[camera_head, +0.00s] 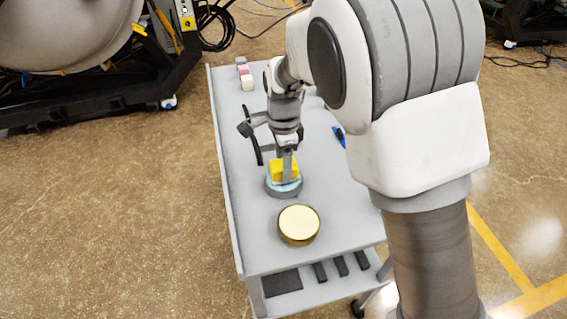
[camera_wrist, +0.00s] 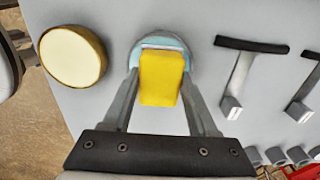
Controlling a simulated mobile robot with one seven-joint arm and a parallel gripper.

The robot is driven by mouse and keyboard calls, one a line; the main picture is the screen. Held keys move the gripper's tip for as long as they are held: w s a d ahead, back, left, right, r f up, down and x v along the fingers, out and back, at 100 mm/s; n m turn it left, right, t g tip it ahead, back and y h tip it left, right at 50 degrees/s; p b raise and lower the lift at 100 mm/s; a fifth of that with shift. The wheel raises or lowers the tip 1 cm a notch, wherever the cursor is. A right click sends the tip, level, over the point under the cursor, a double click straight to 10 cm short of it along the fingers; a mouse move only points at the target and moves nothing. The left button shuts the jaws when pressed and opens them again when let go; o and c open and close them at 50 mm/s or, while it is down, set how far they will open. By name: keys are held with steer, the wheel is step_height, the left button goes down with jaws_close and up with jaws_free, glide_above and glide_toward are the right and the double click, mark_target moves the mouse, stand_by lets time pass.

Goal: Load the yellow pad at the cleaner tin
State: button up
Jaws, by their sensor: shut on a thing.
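The yellow pad (camera_head: 283,169) is a small block held by my gripper (camera_head: 287,177). In the wrist view the yellow pad (camera_wrist: 161,78) sits between the two fingers of my gripper (camera_wrist: 161,85), which is shut on it. Directly below the pad is a round grey tin (camera_head: 284,187) with a pale blue inside; it also shows behind the pad in the wrist view (camera_wrist: 160,41). The pad's lower end overlaps the tin's opening. I cannot tell whether it touches the contents. A gold-rimmed tin with a cream top (camera_head: 298,225) stands just nearer on the cart.
The grey cart top (camera_head: 345,235) carries these things. Small pink and white blocks (camera_head: 246,79) stand at its far left corner. A blue item (camera_head: 338,134) is partly hidden by my arm.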

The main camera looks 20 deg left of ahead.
steer(key=shift+f, duration=0.45)
stand_by(1.4)
step_height(320, 180, up, 7)
steer(key=p, duration=0.6)
steer(key=shift+r, duration=0.1)
steer(key=shift+d, duration=0.1)
stand_by(0.7)
